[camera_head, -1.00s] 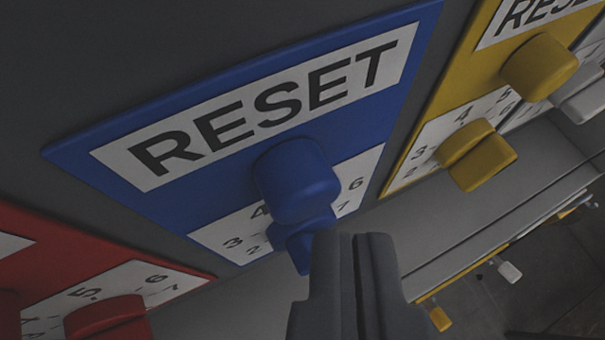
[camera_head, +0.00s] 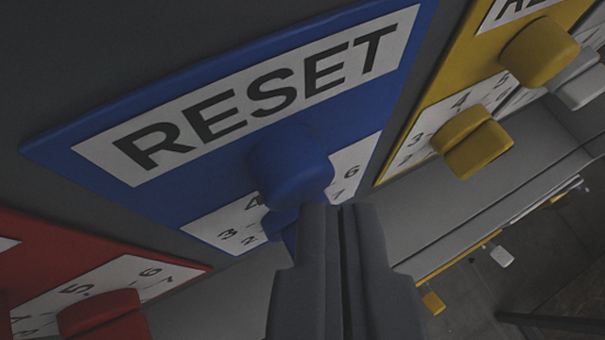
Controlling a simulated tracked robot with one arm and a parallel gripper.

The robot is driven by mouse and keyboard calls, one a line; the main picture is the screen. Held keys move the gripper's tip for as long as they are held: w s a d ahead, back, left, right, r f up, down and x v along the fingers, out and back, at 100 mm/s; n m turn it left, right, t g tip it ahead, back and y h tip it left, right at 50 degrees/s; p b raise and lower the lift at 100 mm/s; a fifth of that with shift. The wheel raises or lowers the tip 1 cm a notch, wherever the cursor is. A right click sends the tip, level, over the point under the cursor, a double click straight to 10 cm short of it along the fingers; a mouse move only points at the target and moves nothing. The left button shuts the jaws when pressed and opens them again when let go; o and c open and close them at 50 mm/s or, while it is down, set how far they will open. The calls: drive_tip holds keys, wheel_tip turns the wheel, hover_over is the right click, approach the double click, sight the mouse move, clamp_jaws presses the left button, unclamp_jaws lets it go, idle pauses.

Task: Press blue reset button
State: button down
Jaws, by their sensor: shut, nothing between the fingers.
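The blue reset button (camera_head: 290,163) is a round blue knob standing out from the blue panel (camera_head: 225,188), under a white label reading RESET. Below it is a blue dial knob (camera_head: 283,224) on a numbered white scale, mostly hidden by the button and my fingers. My gripper (camera_head: 338,208) is shut and empty. Its fingertips are just below and slightly right of the blue button in the picture. I cannot tell whether they touch it.
A red panel with a red dial (camera_head: 103,314) is at lower left. A yellow panel with a yellow button (camera_head: 540,52) and yellow dial (camera_head: 472,142) is at right. A grey ledge (camera_head: 490,215) and dark floor (camera_head: 560,285) lie below.

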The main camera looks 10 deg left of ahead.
drive_tip(key=shift+w+a, duration=0.15)
drive_tip(key=shift+w, duration=0.05)
idle(0.3)
drive_tip(key=shift+s, duration=0.1)
idle(0.3)
drive_tip(key=shift+s+d+b, duration=0.55)
drive_tip(key=shift+s+b, duration=0.1)
drive_tip(key=shift+s, duration=0.05)
drive_tip(key=s+d+b, duration=0.1)
drive_tip(key=s, duration=0.1)
drive_tip(key=s+d+b, duration=0.1)
drive_tip(key=s+b, duration=0.1)
drive_tip(key=shift+d+b, duration=0.3)
drive_tip(key=shift+d, duration=0.1)
idle(0.5)
